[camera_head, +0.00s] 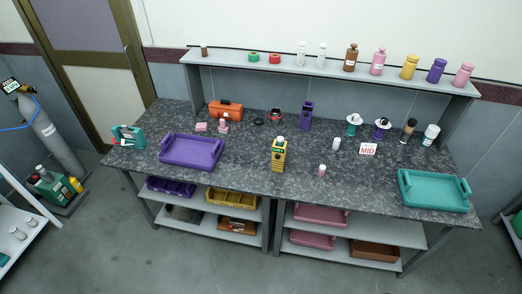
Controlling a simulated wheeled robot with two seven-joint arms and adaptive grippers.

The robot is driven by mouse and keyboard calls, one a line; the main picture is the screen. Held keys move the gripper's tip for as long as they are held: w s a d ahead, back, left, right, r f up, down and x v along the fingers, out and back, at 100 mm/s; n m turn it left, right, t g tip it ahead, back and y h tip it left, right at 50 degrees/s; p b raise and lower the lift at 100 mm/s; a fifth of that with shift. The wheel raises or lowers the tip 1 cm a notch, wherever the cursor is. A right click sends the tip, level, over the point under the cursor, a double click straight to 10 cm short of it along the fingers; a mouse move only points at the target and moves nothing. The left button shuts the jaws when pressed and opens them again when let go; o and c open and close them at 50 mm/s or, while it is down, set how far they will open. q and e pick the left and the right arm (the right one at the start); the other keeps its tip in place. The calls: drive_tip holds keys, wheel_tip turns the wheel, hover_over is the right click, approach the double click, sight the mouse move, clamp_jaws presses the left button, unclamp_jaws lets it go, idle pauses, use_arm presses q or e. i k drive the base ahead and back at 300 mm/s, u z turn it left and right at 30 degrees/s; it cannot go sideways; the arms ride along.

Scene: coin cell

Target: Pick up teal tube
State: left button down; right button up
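I cannot clearly make out a teal tube. A small upright teal item (353,130) with a pale disc-shaped top stands toward the back right of the speckled worktable (240,185); it is too small to tell if it is a tube. A similar purple item (380,134) with a pale top stands just right of it. A teal, blocky item (127,137) sits at the table's left end, and its kind is unclear. A teal tray (434,191) lies at the right end and looks empty. Neither of my grippers is in view.
A raised grey shelf (330,70) with several bottles runs along the back. The front middle is mostly clear.

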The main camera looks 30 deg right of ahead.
sight(279, 141)
drive_tip(key=z, duration=1.8)
drive_tip(key=k, duration=0.1)
drive_tip(key=u, duration=2.5)
drive_tip(key=i, duration=1.15)
drive_tip(key=z, duration=1.3)
drive_tip(key=i, duration=0.8)
drive_tip(key=z, duration=0.9)
